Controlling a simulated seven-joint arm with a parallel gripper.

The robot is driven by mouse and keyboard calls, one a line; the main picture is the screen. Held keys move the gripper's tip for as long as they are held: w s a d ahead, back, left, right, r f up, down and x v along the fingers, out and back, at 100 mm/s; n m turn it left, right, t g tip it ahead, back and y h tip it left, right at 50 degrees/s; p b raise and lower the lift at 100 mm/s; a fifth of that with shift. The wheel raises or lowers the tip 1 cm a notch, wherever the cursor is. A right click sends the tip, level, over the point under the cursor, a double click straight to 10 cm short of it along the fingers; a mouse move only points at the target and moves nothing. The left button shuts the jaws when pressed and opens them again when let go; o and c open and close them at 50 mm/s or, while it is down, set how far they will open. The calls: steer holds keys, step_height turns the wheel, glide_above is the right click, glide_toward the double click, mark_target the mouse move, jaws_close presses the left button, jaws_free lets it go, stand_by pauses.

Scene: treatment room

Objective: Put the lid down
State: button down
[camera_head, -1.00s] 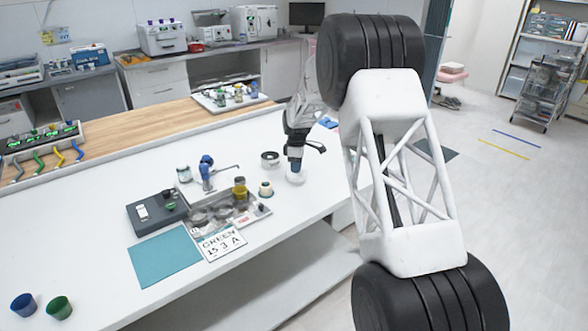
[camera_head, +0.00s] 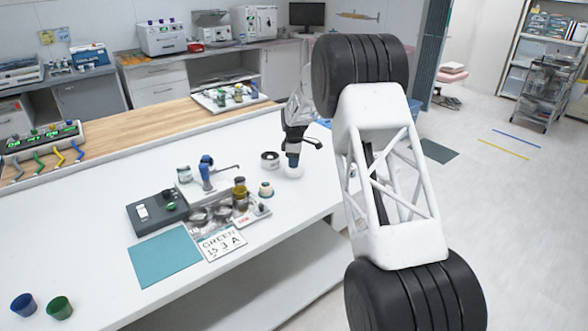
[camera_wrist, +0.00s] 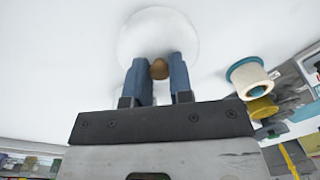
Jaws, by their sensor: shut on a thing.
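The lid (camera_wrist: 158,33) is a pale, round disc with a small brown knob; in the wrist view it lies just past my fingers. My gripper (camera_wrist: 158,68) is shut on the knob with its two blue fingers. In the head view the lid (camera_head: 293,173) shows as a pale, faint disc under my gripper (camera_head: 293,163), over the white table (camera_head: 240,280) toward its right side. I cannot tell whether the lid touches the table or hangs just above it.
A dark-banded jar (camera_head: 270,158) and a cream-coloured roll (camera_head: 266,189) stand left of the lid.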

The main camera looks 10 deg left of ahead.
steer(key=shift+f, duration=1.6)
steer(key=shift+f, duration=0.1)
steer(key=c, duration=1)
jaws_free()
steer(key=r, duration=1.2)
steer(key=shift+w+r, duration=0.1)
steer(key=shift+w, duration=0.25)
steer(key=shift+r, duration=0.1)
